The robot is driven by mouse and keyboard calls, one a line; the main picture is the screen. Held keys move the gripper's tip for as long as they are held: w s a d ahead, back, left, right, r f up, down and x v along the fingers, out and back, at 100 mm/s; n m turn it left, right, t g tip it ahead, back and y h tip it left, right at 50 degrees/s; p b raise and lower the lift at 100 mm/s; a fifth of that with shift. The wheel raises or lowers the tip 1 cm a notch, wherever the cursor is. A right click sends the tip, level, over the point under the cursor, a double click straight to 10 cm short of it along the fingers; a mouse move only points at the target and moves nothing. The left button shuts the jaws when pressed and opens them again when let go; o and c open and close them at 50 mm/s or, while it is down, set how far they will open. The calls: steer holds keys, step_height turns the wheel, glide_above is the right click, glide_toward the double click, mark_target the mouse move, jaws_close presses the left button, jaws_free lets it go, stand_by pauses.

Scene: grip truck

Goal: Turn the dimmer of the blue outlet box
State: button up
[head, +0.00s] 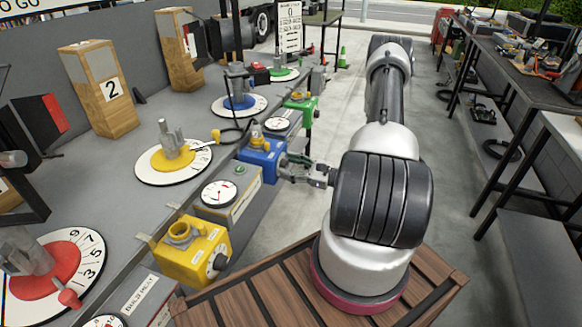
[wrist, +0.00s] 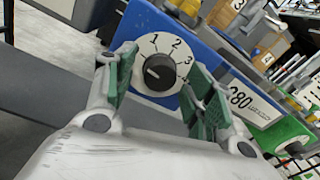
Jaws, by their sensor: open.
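The blue outlet box (head: 262,158) sits on the front edge of the grey bench in the head view, left of my gripper. In the wrist view the blue box (wrist: 133,24) fills the upper middle. Its dimmer (wrist: 160,69) is a dark knob on a round white dial marked 1, 2, 3. My gripper (wrist: 158,88) is open, with one green-padded finger on each side of the dial. The fingers look close to the dial's edges; I cannot tell whether they touch the knob. In the head view my gripper (head: 300,172) is at the box's right face.
A yellow box (head: 195,252) with a knob stands nearer on the bench edge, and a green box (head: 300,104) stands farther along. A grey gauge box (head: 226,196) sits beside the blue one.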

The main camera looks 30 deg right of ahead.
steer(key=c, duration=1)
steer(key=shift+m, duration=0.4)
steer(key=m, duration=0.7)
steer(key=shift+g, duration=0.3)
steer(key=m, duration=0.4)
steer(key=shift+w+d, duration=0.1)
steer(key=shift+m, duration=1.7)
